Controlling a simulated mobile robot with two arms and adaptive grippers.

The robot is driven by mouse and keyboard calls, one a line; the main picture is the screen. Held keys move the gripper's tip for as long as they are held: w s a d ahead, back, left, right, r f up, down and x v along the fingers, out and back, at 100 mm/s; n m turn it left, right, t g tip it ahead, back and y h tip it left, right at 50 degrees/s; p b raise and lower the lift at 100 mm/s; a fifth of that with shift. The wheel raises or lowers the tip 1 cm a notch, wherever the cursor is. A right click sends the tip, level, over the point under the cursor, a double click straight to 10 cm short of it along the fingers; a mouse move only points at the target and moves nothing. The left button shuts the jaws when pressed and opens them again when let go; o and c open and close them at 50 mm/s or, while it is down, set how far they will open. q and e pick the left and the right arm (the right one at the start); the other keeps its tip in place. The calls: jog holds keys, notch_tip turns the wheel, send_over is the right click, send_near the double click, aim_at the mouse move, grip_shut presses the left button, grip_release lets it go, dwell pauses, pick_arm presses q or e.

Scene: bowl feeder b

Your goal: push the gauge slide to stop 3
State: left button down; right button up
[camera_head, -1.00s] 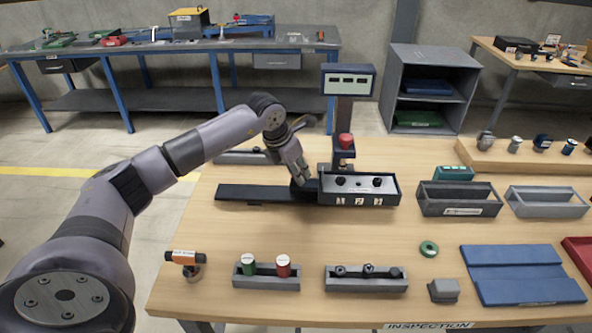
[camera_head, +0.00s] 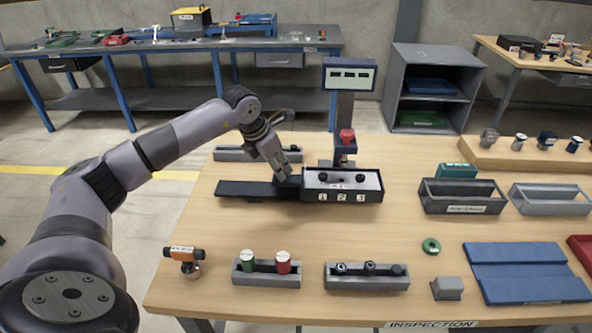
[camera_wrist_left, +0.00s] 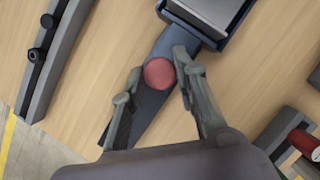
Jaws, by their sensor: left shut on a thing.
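The gauge's dark block (camera_head: 343,190) has a grey top with two black knobs and the labels 1, 2, 3 on its front. It sits at the right part of a long dark rail (camera_head: 240,188). My left gripper (camera_head: 287,179) is at the block's left end, low over the rail. In the left wrist view its fingers close around a round red knob (camera_wrist_left: 159,73) on a blue-grey bar, beside the block (camera_wrist_left: 213,12). The fingers hide this knob in the head view. At which stop the slide stands I cannot tell. My right gripper is not in view.
Behind the block stands a post with a display (camera_head: 349,76) and a red button (camera_head: 346,136). A grey rack (camera_head: 235,155) lies behind the rail. In front are a tray with red and green cylinders (camera_head: 267,279) and a knob tray (camera_head: 367,284). The tabletop between is clear.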

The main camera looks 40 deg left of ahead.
pick_arm(q)
jog(key=s+a, duration=0.2)
jog(key=a, duration=0.1)
jog(key=a+b, duration=0.1)
jog(key=shift+s+a, duration=0.25)
jog(key=shift+s, duration=0.15)
jog(key=shift+w+d, duration=0.1)
jog(key=c, duration=1.3)
grip_release()
jog(key=v, duration=1.2)
